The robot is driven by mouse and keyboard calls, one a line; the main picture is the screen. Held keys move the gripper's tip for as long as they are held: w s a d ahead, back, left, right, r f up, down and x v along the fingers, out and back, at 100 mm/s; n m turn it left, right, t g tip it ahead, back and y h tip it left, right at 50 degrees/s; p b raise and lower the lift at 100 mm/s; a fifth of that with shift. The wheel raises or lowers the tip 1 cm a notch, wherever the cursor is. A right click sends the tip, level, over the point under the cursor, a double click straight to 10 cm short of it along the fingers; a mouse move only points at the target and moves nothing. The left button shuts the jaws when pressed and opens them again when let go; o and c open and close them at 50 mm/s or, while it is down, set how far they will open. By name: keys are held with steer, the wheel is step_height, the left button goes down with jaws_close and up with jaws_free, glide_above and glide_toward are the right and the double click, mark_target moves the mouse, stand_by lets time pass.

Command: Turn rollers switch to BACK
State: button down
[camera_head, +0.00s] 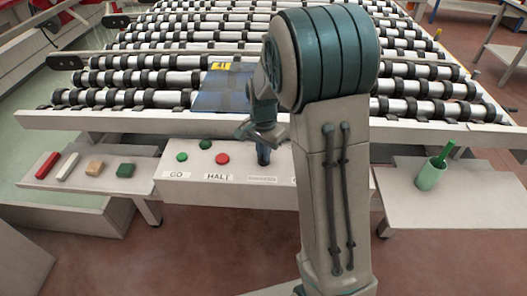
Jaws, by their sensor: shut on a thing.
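The control panel (226,188) runs along the front of the roller table. It carries green and red buttons above labels that look like GO and HALT, and a third, small label (262,180) too small to read. My gripper (263,156) points down at the panel just above that third label. It is shut on what appears to be the rollers switch. The fingers and wrist cover the switch, so its setting cannot be told. My arm hides the panel's right part and any further label there.
The roller bed (160,62) fills the back, with a dark blue sheet (222,92) on it. A left shelf (85,178) holds several coloured blocks. A right side table (450,205) holds a green cup (430,176) with a green stick in it.

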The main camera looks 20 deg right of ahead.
steer(key=n+b, duration=0.1)
steer(key=n, duration=0.2)
steer(key=shift+n, duration=0.3)
steer(key=n+b, duration=0.1)
steer(key=n, duration=0.2)
steer(key=shift+n, duration=0.3)
steer(key=n, duration=0.6)
steer(key=shift+w+r, duration=0.1)
steer(key=c, duration=1.5)
jaws_free()
step_height(320, 180, up, 14)
steer(key=shift+a+f, duration=0.1)
